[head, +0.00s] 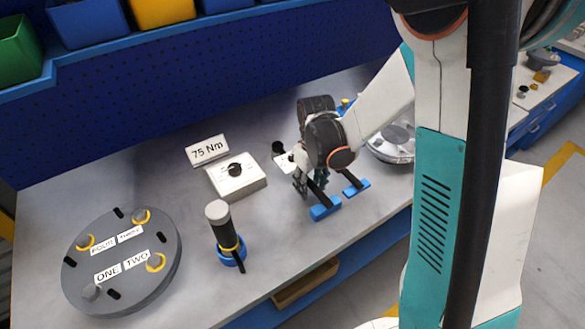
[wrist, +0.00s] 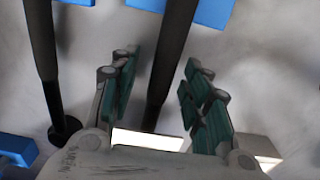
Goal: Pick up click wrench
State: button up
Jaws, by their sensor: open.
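Two dark, rod-like tools lie on blue rests; I cannot tell from their shape which is the click wrench. In the head view the nearer rod (head: 318,191) meets one blue rest (head: 325,212), and the other rod (head: 350,177) meets a second rest (head: 358,188). My gripper (head: 302,187) is low over the bench at their far end, partly hidden by its own wrist. In the wrist view my gripper (wrist: 160,78) is open, with one dark rod (wrist: 172,60) running between its green-padded fingers. The other rod (wrist: 43,50) is left of the fingers.
A grey round flange (head: 125,255) with labels and bolts is at the left. An upright dark tool (head: 222,230) stands in a blue ring. A white dial box (head: 237,180) sits by a "75 Nm" sign (head: 207,150). A metallic round part (head: 392,145) is behind my arm.

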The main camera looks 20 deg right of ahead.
grip_shut()
jog(key=shift+r, duration=0.2)
notch_tip(320, 180, up, 20)
jog(key=p, duration=0.7)
jog(key=shift+f, duration=0.15)
